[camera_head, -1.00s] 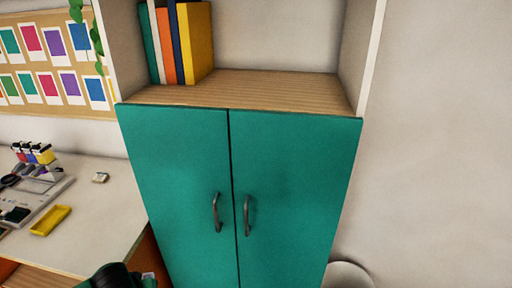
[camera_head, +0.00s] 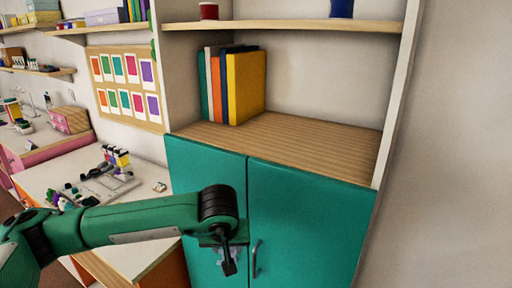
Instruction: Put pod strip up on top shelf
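The upper shelf board (camera_head: 285,26) of the tall cabinet is at the top of the view, with a red item (camera_head: 208,11) and a blue item (camera_head: 341,8) on it. My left arm crosses from the left, and its gripper (camera_head: 228,262) hangs in front of the teal doors near the handles. The gripper is small and seen against the door, so I cannot tell whether its fingers are open or shut or hold anything. I cannot make out a pod strip with certainty. My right gripper is not in view.
Below the upper board, a wooden shelf (camera_head: 300,143) holds upright books (camera_head: 245,88) at its left; its right part is clear. Teal doors (camera_head: 310,215) with a handle (camera_head: 256,258) are shut. A cluttered white desk (camera_head: 150,205) stands left of the cabinet. A wall is at right.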

